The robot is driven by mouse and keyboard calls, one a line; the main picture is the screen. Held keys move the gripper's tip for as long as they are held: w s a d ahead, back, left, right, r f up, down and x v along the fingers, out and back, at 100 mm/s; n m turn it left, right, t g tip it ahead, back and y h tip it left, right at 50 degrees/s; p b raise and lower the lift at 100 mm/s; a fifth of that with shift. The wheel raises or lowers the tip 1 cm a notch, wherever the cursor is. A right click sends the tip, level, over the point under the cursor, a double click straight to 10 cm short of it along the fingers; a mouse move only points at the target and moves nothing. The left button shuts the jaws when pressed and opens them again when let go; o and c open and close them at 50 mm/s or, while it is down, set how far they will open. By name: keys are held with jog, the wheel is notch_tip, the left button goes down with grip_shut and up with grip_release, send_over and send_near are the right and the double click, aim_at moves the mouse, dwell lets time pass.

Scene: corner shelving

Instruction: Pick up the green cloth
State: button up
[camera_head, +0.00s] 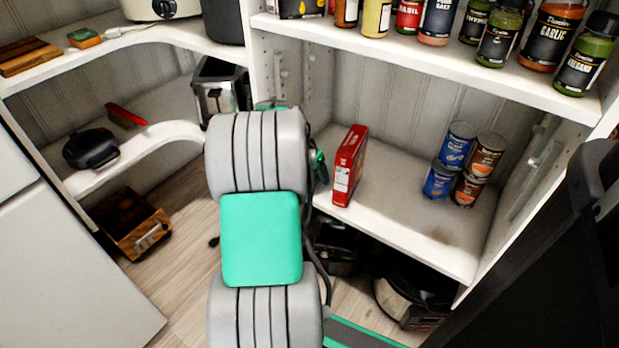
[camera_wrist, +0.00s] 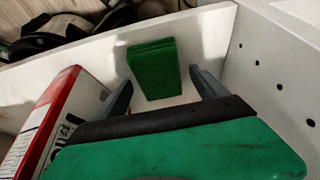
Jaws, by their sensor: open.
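The green cloth (camera_wrist: 155,68) is a small folded stack lying on a white shelf (camera_wrist: 195,55), near the shelf's raised-looking edge in the wrist view. My gripper (camera_wrist: 159,78) is open, with one dark finger to each side of the cloth in the picture. Nothing is between the fingers that I can see as held, and I cannot tell how far the fingertips are from the cloth. In the head view my arm hides the cloth and most of the gripper.
A red box (camera_head: 349,166) stands on the shelf; in the wrist view the red box (camera_wrist: 62,112) is close left of my gripper. A white side panel with holes (camera_wrist: 275,75) is on the right. Stacked cans (camera_head: 465,163) stand further right. Jars (camera_head: 500,38) line the shelf above.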

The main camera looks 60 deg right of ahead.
aim_at(310, 173)
jog(key=shift+c, duration=0.5)
jog(key=shift+f, duration=0.1)
jog(key=c, duration=1.5)
jog(key=shift+r, duration=0.45)
notch_tip(310, 173, up, 3)
jog(key=shift+f+p, duration=0.15)
jog(key=shift+p, duration=0.65)
jog(key=s+a+r+p, duration=0.2)
jog(key=a+r+p, duration=0.1)
jog(key=a+r, duration=0.2)
jog(key=s+a+r+p, duration=0.3)
jog(key=a+r, duration=0.1)
jog(key=a, duration=0.4)
jog(key=shift+s+r, duration=0.2)
jog(key=shift+r, duration=0.15)
